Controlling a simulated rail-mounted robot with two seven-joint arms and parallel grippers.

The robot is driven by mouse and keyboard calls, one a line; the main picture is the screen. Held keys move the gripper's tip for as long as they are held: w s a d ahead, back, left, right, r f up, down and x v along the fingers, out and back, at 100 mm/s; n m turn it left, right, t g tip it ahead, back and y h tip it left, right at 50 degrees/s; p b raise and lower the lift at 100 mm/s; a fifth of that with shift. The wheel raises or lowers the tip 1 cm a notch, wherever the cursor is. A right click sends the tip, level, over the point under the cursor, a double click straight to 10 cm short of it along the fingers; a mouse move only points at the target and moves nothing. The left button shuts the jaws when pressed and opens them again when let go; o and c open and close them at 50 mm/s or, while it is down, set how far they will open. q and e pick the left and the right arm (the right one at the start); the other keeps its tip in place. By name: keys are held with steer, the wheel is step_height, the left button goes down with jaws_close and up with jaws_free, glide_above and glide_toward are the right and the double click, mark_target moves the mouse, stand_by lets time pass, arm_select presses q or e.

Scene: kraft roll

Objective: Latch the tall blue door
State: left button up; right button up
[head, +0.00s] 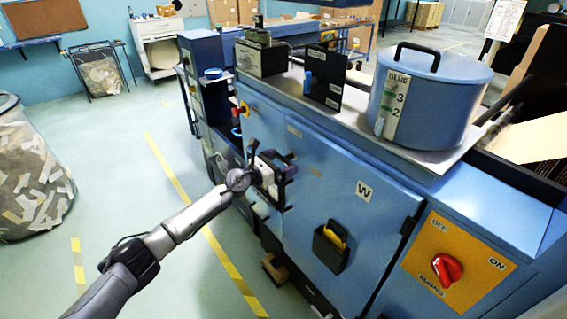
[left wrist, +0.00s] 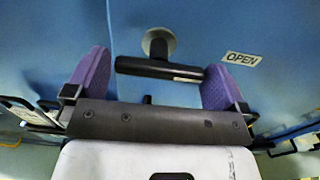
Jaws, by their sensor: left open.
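The tall blue door (head: 345,225) is on the front of the blue machine; it carries a "W" label. I cannot tell from here whether it is fully closed. In the left wrist view a black T-shaped handle (left wrist: 160,69) stands on a round grey base on the blue surface (left wrist: 50,50), with its bar lying crosswise. An "OPEN" label (left wrist: 242,58) is to its right. My left gripper (head: 281,172) is at the door front and hides the handle in the head view. Its purple fingers are open, one at each end of the bar. Contact is unclear. My right gripper is not in view.
A black pocket (head: 331,248) with something yellow sticks out from the door. A mains panel with a red knob (head: 447,269) is at the right. A blue glue pot (head: 440,100) stands on top. A mesh waste bin (head: 30,180) and open floor are at the left.

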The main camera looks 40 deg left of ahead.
arm_select(q)
steer(key=shift+w+d, duration=0.15)
steer(key=shift+w, duration=0.35)
steer(key=c, duration=0.6)
steer(key=shift+c, duration=0.2)
